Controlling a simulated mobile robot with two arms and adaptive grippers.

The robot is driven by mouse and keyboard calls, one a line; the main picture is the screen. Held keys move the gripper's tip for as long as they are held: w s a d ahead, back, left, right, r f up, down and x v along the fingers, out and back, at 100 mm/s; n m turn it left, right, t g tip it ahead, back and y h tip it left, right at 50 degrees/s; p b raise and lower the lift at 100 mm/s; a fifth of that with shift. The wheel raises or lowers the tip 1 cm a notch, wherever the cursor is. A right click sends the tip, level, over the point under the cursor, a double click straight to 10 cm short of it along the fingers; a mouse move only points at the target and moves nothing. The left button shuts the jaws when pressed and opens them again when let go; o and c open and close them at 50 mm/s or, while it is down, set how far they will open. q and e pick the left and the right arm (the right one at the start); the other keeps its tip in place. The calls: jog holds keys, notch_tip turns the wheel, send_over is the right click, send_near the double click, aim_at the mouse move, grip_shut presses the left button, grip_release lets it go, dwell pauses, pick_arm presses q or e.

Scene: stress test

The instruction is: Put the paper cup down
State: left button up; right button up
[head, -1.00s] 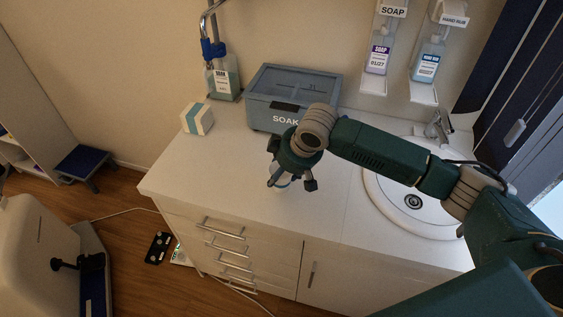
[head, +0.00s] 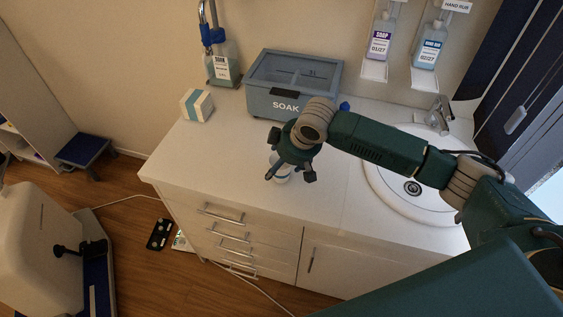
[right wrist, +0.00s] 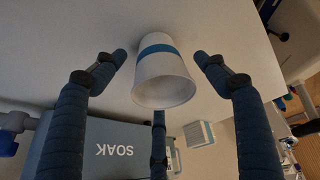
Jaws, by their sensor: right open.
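The paper cup (right wrist: 161,72) is white with a blue band. In the right wrist view its open rim faces the camera, and it is between the spread fingers of my right gripper (right wrist: 160,58), with gaps on both sides. In the head view the cup (head: 281,174) shows partly below my right gripper (head: 289,177), over the white counter (head: 225,160) near its front edge. It appears to stand on the counter; its base is hidden. My right gripper is open. My left gripper is not in view.
The grey-blue SOAK box (head: 290,98) stands behind the gripper. A small white and teal box (head: 197,105) and a soap bottle (head: 221,68) are at the back left. The sink (head: 400,202) is to the right. The counter's left part is clear.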

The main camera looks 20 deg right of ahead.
jog(key=b+v, duration=0.1)
jog(key=v, duration=1.1)
